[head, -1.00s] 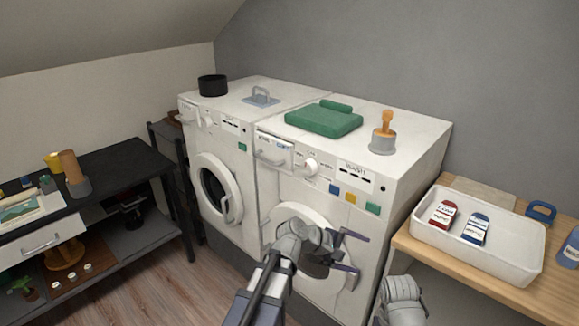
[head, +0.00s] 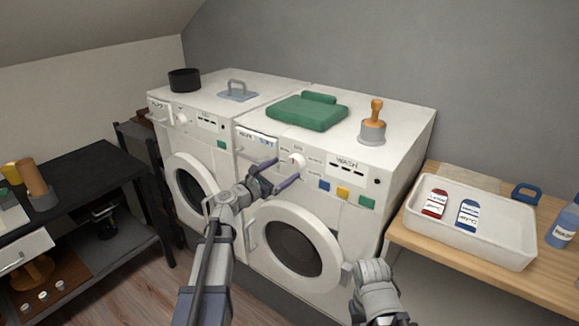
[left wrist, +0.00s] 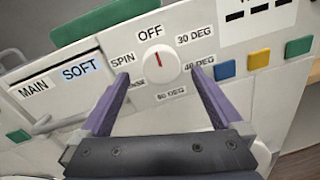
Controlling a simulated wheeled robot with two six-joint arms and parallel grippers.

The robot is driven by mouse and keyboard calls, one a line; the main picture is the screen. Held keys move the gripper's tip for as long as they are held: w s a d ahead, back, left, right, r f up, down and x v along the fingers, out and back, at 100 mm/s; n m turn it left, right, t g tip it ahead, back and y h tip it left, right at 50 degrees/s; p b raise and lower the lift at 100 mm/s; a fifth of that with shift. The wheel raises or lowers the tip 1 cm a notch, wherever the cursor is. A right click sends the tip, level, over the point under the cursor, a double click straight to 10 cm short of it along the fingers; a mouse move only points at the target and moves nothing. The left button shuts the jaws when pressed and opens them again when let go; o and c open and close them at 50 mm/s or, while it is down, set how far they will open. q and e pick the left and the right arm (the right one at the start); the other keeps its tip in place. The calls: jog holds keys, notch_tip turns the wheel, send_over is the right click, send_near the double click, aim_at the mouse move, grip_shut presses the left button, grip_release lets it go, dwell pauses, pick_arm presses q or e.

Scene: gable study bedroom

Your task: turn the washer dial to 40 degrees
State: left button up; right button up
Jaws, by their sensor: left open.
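The washer (head: 400,150) is the right-hand white machine, labelled WASH. Its round white dial (head: 297,159) also shows in the left wrist view (left wrist: 158,65). The dial's red mark points up at OFF. The 40 DEG label (left wrist: 199,68) is right of the dial, below 30 DEG; SPIN is on the left. My left gripper (head: 286,170) is open in front of the dial. In the left wrist view its purple fingers (left wrist: 158,73) stand either side of the dial, with gaps; contact is not seen. A grey part of my right arm shows at the bottom, without its fingers.
The detergent drawer (left wrist: 60,83) is left of the dial; coloured buttons (left wrist: 227,68) are right of it. A green folded cloth (head: 308,110) and a wooden-handled object (head: 374,125) sit on the washer. A white tray (head: 490,250) with bottles is on the right bench.

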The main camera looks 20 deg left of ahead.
aim_at(293, 164)
pick_arm(q)
jog(key=shift+x, duration=1.85)
jog(key=shift+s, duration=0.1)
jog(key=shift+c, duration=0.2)
jog(key=c, duration=1.3)
